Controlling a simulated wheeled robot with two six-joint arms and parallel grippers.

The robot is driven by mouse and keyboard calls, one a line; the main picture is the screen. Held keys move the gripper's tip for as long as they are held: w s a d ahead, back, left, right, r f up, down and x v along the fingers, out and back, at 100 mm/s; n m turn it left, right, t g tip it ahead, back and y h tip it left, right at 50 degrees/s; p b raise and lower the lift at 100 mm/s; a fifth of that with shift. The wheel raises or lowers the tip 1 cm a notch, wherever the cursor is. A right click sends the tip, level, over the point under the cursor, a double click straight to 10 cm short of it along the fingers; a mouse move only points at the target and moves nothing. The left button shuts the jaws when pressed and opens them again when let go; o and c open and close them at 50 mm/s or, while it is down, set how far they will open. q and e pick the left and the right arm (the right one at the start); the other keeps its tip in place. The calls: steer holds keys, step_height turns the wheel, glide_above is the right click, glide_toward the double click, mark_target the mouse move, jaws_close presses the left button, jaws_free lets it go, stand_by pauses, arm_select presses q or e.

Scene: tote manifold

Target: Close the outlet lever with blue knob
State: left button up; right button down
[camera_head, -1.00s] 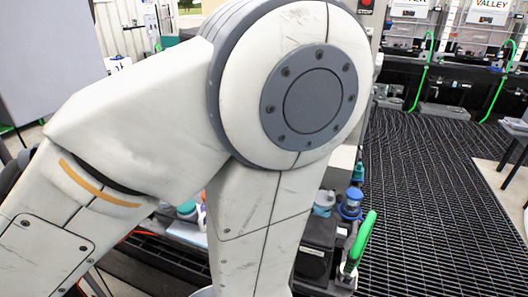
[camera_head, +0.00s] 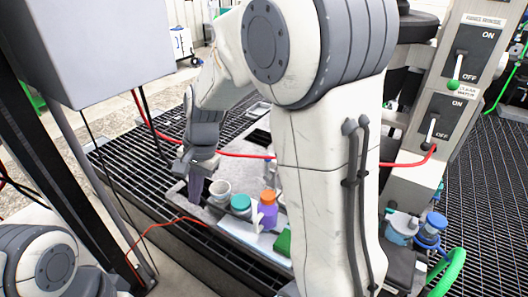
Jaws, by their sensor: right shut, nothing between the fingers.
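I cannot make out an outlet lever with a blue knob; my right arm hides much of the middle of the camera_head view. At the right, a tilted grey column carries a lever with a green knob (camera_head: 453,85) on an ON/OFF plate. Below it, a white lever (camera_head: 430,131) sits on a second ON/OFF plate; its knob colour is unclear. My right gripper (camera_head: 195,189) is shut and empty, pointing down near a white cup, left of the column. My left gripper is out of view.
A grey tray (camera_head: 188,205) holds a white cup (camera_head: 220,189), a teal-lidded jar (camera_head: 241,204) and a purple bottle with an orange top (camera_head: 268,208). A red hose (camera_head: 240,155) passes behind my arm. Blue-topped items (camera_head: 436,221) and a green hose (camera_head: 452,268) are at lower right.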

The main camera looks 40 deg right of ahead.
steer(key=w+d+f+m+t, duration=0.1)
steer(key=w+d+m, duration=0.35)
steer(key=d, duration=0.25)
steer(key=w+d+f+m, duration=0.1)
steer(key=w+d+m, duration=0.2)
steer(key=d+m, duration=0.3)
steer(key=s+d+f+m+t, duration=0.15)
steer(key=d+m, duration=0.35)
steer(key=d, duration=0.7)
steer(key=d+f+m+t, duration=0.1)
steer(key=d+f+m, duration=0.35)
steer(key=d, duration=0.75)
steer(key=m+p, duration=0.1)
steer(key=p, duration=0.2)
glide_above(268, 168)
steer(key=s+d, duration=0.2)
steer(key=s, duration=0.1)
step_height(268, 168, down, 7)
steer(key=shift+h, duration=0.4)
steer(key=shift+a+f, duration=0.1)
